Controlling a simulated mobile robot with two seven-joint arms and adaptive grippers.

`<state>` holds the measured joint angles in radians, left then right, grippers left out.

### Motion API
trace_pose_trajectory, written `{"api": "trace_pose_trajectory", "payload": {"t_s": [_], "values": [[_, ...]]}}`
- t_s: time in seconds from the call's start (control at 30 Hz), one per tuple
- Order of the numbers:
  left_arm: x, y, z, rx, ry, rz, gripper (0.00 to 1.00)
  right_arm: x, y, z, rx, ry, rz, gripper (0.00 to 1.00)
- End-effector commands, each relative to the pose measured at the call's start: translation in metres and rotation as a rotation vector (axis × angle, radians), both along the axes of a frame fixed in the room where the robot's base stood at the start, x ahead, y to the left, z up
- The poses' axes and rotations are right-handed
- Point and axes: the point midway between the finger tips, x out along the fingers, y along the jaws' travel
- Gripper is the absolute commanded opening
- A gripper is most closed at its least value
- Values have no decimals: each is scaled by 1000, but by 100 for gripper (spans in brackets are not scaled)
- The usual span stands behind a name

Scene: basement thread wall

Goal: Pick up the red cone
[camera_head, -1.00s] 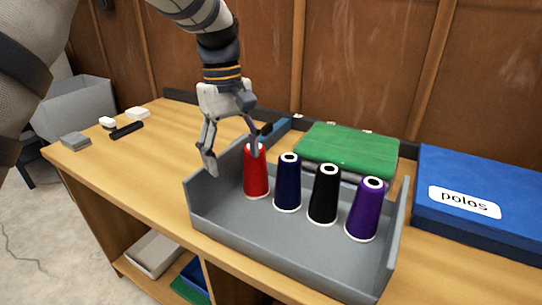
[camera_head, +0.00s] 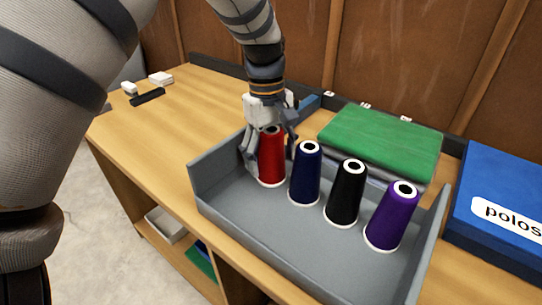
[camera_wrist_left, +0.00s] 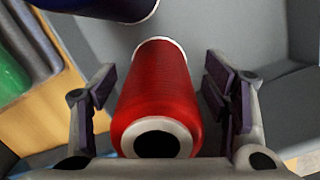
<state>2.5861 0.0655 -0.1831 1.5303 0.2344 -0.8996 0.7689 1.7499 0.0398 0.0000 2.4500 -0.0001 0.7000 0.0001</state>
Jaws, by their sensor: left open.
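The red cone (camera_head: 271,158) stands upright in the grey tray (camera_head: 335,262), at the left end of a row of thread cones. My left gripper (camera_head: 270,150) is open and lowered around the red cone, with one finger on each side. In the left wrist view the red cone (camera_wrist_left: 157,95) lies between the two open fingers (camera_wrist_left: 165,95), with a visible gap on each side. My right gripper is in neither view.
A navy cone (camera_head: 306,174) stands close to the right of the red one, then a black cone (camera_head: 346,194) and a purple cone (camera_head: 391,216). Green folded cloth (camera_head: 380,140) lies behind the tray. A blue box (camera_head: 505,205) is at right. The table's left part is mostly clear.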

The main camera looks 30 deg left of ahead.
Motion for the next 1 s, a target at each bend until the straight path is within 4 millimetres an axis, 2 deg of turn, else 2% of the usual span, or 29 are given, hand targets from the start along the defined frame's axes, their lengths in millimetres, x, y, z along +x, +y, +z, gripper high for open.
{"api": "trace_pose_trajectory", "payload": {"t_s": [0.23, 0.47, 0.57, 0.77, 0.87, 1.0], "values": [[0, 0, -4, 0, -1, 0, 69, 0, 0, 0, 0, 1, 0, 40], [0, 0, -4, 1, 0, 0, 17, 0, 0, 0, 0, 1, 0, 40], [0, 0, -4, 1, -1, -1, 8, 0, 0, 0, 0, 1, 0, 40], [1, 0, 0, 1, -3, -1, 8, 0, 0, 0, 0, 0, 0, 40], [1, 0, 19, 2, -7, -2, 8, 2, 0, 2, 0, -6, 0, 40], [1, 0, 57, 3, -8, -1, 8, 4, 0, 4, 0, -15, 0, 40]]}}
